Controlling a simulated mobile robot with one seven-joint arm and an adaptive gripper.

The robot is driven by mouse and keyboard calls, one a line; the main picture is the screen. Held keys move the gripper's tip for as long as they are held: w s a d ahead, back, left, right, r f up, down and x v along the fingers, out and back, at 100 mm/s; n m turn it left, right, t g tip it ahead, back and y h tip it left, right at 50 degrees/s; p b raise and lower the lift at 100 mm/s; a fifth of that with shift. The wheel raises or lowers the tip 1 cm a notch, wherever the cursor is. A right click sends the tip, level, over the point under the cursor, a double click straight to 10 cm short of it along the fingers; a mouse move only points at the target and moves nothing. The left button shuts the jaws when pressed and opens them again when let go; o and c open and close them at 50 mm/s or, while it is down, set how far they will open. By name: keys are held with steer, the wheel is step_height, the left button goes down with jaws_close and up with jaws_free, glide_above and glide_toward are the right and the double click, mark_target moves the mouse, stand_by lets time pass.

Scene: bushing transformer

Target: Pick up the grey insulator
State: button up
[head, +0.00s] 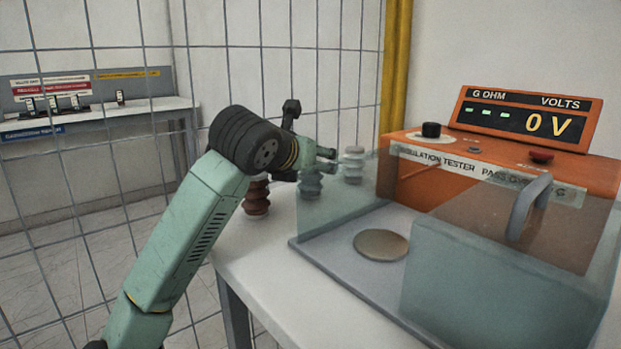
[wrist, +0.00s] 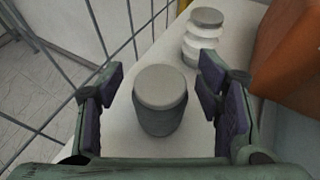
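The grey insulator (wrist: 162,115) stands upright on the white table, with a flat, paler top, in the middle of the wrist view. In the head view it is the ribbed blue-grey piece (head: 310,184), partly behind the clear panel and my fingers. My gripper (head: 311,165) is open above and around its upper part. In the wrist view, the dark pads of my gripper (wrist: 162,82) lie left and right of the insulator, with a visible gap on both sides. Whether the fingertips are down to its body height is hard to tell.
A white insulator (head: 353,165) stands just beyond, and a brown one (head: 256,197) stands left, partly behind my arm. The orange insulation tester (head: 430,165) reads 0 V. Its clear enclosure (head: 335,205) is close on the right. A wire mesh fence (head: 100,170) runs along the left.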

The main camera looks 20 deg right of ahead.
steer(key=c, duration=1.2)
steer(key=shift+r, duration=0.1)
